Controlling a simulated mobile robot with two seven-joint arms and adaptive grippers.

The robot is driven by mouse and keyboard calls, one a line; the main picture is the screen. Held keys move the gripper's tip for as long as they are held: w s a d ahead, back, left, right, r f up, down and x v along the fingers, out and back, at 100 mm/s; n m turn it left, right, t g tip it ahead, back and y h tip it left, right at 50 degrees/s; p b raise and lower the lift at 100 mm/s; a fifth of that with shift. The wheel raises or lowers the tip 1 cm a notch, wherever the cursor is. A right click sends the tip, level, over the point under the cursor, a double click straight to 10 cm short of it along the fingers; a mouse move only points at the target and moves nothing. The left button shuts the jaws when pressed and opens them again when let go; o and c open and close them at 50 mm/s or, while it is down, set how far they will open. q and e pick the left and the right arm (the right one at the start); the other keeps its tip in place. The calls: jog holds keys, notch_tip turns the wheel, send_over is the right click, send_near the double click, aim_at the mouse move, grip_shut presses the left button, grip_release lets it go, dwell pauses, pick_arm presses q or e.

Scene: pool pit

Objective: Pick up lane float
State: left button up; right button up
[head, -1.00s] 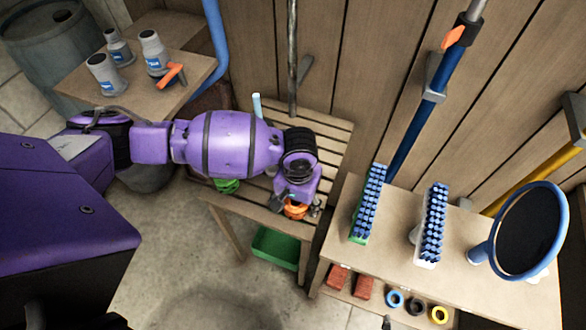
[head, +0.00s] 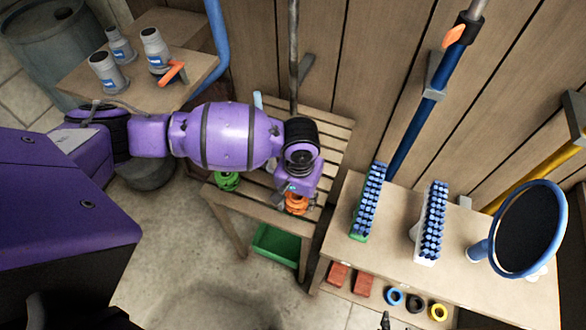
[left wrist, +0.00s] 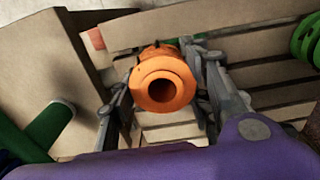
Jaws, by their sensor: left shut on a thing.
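The orange lane float (left wrist: 162,80) is a ribbed round piece with a hole through its middle. In the left wrist view it sits between the two fingers of my left gripper (left wrist: 158,100), which is shut on it. In the head view the float (head: 297,204) shows under my left wrist, over the front edge of the slatted wooden bench (head: 262,202). I cannot tell whether it still touches the slats. My left gripper (head: 299,198) is mostly hidden by the wrist in the head view. My right gripper is not clearly in view.
A green float (head: 226,181) lies on the bench to the left. A green bin (head: 275,248) is below. To the right stands a table (head: 340,235) with brushes (head: 433,225) and a blue-rimmed skimmer (head: 530,228). Bottles (head: 108,70) stand on the left shelf.

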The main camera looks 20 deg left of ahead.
pick_arm(q)
jog(key=s+d+r+p, duration=0.2)
jog(key=s+d+r, duration=0.4)
jog(key=s+r, duration=0.5)
jog(key=shift+s+d, duration=0.3)
jog(key=shift+s, duration=0.35)
pick_arm(e)
jog(key=shift+a+r, duration=0.15)
jog(key=shift+r, duration=0.35)
jog(key=shift+a+r, duration=0.15)
jog(key=shift+r, duration=0.35)
pick_arm(q)
jog(key=shift+r, duration=0.1)
pick_arm(e)
jog(key=shift+w+a+r, duration=0.1)
jog(key=shift+w, duration=0.1)
pick_arm(q)
jog(key=shift+p, duration=0.7)
pick_arm(e)
jog(key=shift+w+a+r+t, duration=0.1)
jog(key=shift+w+r+t, duration=0.2)
jog(key=shift+w+r, duration=1)
